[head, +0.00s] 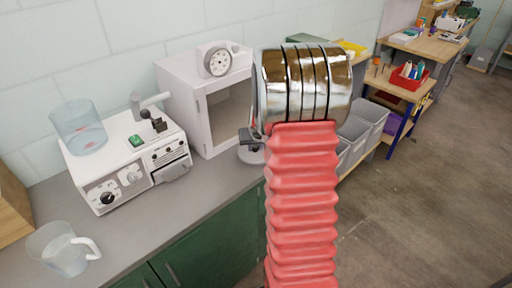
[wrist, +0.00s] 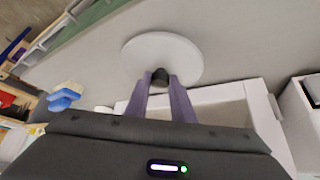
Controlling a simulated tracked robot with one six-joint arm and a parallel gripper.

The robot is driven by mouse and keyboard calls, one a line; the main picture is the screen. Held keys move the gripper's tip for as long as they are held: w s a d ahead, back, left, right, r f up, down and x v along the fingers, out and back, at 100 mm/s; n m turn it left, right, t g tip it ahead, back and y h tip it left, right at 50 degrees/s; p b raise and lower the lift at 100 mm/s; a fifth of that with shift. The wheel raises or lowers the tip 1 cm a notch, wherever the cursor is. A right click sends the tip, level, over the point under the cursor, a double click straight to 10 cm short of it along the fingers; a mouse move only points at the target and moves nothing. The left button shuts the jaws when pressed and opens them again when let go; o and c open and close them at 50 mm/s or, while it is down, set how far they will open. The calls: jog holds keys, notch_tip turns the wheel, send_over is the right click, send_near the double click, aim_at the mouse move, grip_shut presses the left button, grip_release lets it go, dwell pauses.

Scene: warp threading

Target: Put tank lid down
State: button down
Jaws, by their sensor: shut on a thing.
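The tank lid is a pale round disc (wrist: 178,55) with a dark knob (wrist: 160,75) at its middle. In the wrist view my gripper (wrist: 160,84) has its two purple-grey fingers shut on the knob. In the head view a grey disc, the lid (head: 251,156), shows partly behind my red arm, in front of the white cabinet near the counter edge. I cannot tell whether the lid touches the counter. A clear open tank (head: 79,128) stands on the white machine at the left.
The grey counter (head: 205,190) has bare room between the white machine (head: 128,155) and the open-fronted white cabinet (head: 190,88). A clear jug (head: 62,250) stands at the front left. Grey bins (head: 362,125) and a workbench (head: 425,45) lie to the right.

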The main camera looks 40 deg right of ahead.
jog(key=shift+f, duration=0.3)
jog(key=c, duration=1.5)
grip_release()
jog(key=shift+c, duration=0.2)
jog(key=v, duration=1.2)
